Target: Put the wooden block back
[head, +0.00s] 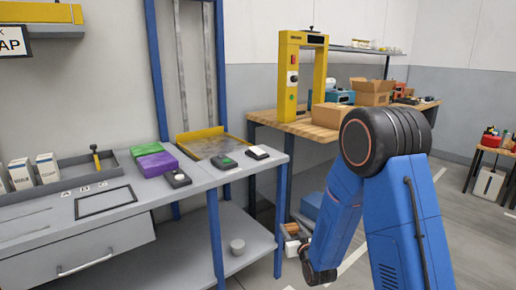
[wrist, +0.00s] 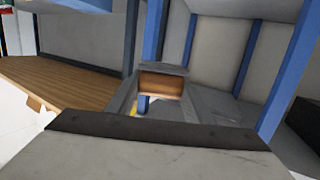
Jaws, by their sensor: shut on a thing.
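My gripper (wrist: 160,100) is shut on a brown wooden block (wrist: 161,86), which shows between the grey fingers in the wrist view. In the head view my blue arm bends down on the right, and the gripper (head: 298,242) is low beside the right end of the grey bench. A small brown patch there looks like the block (head: 291,229). Much of the gripper and block is too small to make out in the head view. The block's place is not clear in these frames.
The grey bench (head: 110,235) holds a green and purple pair of boxes (head: 153,158), small dark devices (head: 223,161) and a yellow-edged tray (head: 205,147). A wooden table (head: 318,134) behind carries a yellow frame (head: 287,85) and cardboard boxes (head: 371,91).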

